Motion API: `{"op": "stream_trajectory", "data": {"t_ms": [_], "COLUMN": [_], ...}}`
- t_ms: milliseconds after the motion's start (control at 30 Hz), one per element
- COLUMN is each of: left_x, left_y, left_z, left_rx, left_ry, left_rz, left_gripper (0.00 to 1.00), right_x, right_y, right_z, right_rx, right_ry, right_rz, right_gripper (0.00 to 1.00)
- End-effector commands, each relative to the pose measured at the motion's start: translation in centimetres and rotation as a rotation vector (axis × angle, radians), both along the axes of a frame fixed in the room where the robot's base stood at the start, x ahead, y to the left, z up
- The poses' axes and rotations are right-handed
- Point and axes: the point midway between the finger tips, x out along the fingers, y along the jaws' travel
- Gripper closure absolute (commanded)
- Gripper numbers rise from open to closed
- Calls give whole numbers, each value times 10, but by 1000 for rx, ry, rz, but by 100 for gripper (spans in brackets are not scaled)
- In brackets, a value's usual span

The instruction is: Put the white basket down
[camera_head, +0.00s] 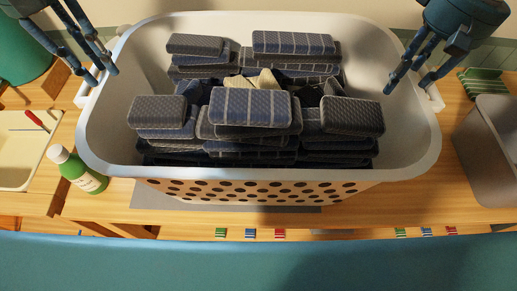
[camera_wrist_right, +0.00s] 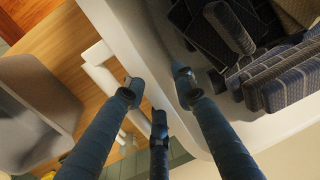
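The white basket (camera_head: 262,172) has a rounded rim and dark holes low on its front. It stands upright over a grey mat (camera_head: 230,207) on the wooden counter; I cannot tell for certain whether its bottom touches. It is filled with folded dark patterned cloths (camera_head: 250,107). My left gripper (camera_head: 97,72) is at the left rim, near the white side handle (camera_head: 82,96), with its fingers apart. My right gripper (camera_head: 405,82) is at the right rim, near the other handle (camera_head: 436,97). In the right wrist view its spread fingers straddle the rim (camera_wrist_right: 140,60).
A green bottle with a white cap (camera_head: 78,168) stands close to the basket's left front. A grey bin (camera_head: 488,150) and a green rack (camera_head: 484,84) are at the right. A cream tray (camera_head: 22,160) lies at the left. A teal surface (camera_head: 250,265) crosses the foreground.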

Motion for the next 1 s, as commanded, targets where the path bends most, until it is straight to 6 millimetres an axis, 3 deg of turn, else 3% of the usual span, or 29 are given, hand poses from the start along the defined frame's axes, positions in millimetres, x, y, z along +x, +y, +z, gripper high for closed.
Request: {"op": "stream_trajectory", "data": {"t_ms": [200,400,1000], "left_x": [0,0,0], "left_y": [0,0,0], "left_z": [0,0,0], "left_rx": [0,0,0], "left_ry": [0,0,0], "left_rz": [0,0,0], "left_gripper": [74,74,74], "right_x": [1,0,0], "right_y": [-5,-7,-8], "right_z": [33,50,55], "right_rx": [-1,0,0], "right_ry": [-4,-2,0], "right_rz": [-4,-1,-1], "right_gripper": [74,74,74]}}
